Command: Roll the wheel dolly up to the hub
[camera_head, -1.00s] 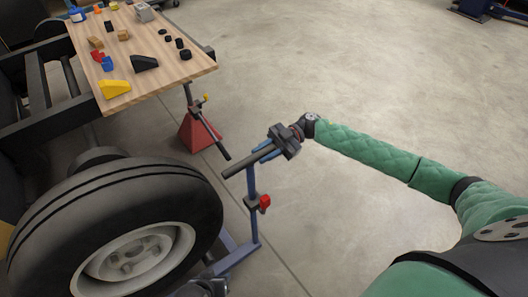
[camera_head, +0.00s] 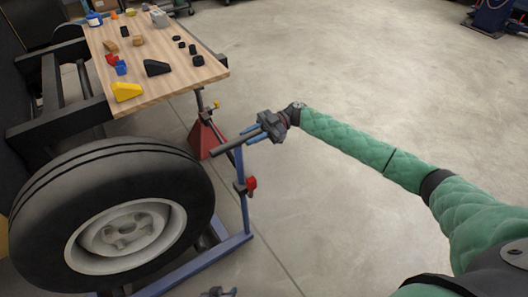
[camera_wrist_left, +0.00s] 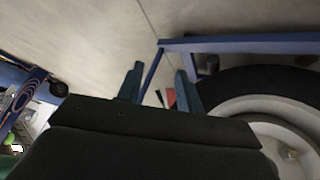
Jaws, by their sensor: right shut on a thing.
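The wheel dolly has a blue frame (camera_head: 240,205) with an upright post and a dark handle bar (camera_head: 228,145). A large black tyre with a pale rim (camera_head: 125,237) stands upright on it. My right gripper (camera_head: 254,133) is shut on the handle bar at the post's top. My left gripper (camera_head: 218,292) barely shows at the bottom edge of the head view. In the left wrist view its two fingers (camera_wrist_left: 158,85) are apart, with nothing between them up close; the blue frame and tyre (camera_wrist_left: 250,90) lie beyond. The hub on the vehicle is hidden, apparently behind the tyre.
A wooden worktop (camera_head: 150,65) with blocks and small parts stands beyond the tyre, beside the dark vehicle frame (camera_head: 55,120). A red jack stand (camera_head: 203,138) is under the worktop's near corner.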

